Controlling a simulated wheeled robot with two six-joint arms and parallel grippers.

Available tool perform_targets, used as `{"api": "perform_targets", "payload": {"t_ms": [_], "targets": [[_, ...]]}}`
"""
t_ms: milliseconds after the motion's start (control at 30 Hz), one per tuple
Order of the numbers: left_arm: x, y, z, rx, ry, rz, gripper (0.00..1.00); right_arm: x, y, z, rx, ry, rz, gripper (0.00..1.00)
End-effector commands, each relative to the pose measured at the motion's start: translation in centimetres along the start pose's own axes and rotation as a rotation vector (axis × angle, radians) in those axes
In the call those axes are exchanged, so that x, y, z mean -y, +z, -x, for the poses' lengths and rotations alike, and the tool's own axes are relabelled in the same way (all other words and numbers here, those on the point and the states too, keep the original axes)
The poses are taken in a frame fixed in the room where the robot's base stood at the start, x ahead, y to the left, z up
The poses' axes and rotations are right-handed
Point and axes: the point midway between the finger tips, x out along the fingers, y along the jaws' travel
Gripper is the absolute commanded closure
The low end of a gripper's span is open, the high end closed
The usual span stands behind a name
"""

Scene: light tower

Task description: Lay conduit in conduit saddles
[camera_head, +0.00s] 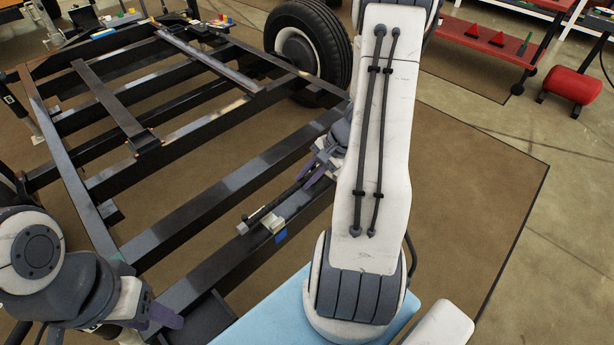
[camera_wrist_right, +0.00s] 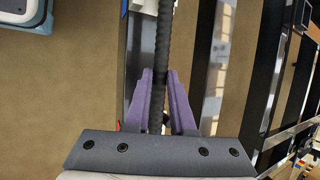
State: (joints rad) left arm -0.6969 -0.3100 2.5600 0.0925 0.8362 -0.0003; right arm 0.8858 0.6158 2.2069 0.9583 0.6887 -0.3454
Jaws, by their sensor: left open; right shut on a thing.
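The conduit (camera_head: 283,198) is a dark ribbed tube lying along a black frame beam, with its near end close to a pale saddle-like block (camera_head: 272,222). I cannot tell whether it is seated in that block. My right gripper (camera_head: 318,172) is shut on the conduit. In the right wrist view, the ribbed conduit (camera_wrist_right: 164,50) runs between the two purple fingers of the right gripper (camera_wrist_right: 160,90). My left gripper (camera_head: 112,325) is open and empty at the lower left, apart from the conduit. My right arm hides part of the beam's far end.
The black ladder-like frame (camera_head: 195,205) fills the left and middle, with open gaps between its beams. A wheel (camera_head: 310,50) stands behind it. A light blue surface (camera_head: 262,325) lies at the front. A red bench (camera_head: 490,40) stands at the back right. Brown floor mat is clear at right.

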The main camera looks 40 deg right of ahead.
Motion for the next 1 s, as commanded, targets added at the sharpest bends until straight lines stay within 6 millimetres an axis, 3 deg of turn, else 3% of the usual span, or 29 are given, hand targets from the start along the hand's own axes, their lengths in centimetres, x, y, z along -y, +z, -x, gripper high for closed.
{"api": "perform_targets", "payload": {"t_ms": [1000], "targets": [[0.2,0.2,-3.0,0.000,0.000,0.000,0.50,-1.3,-1.1,-2.7,0.000,0.000,0.000,1.00]]}}
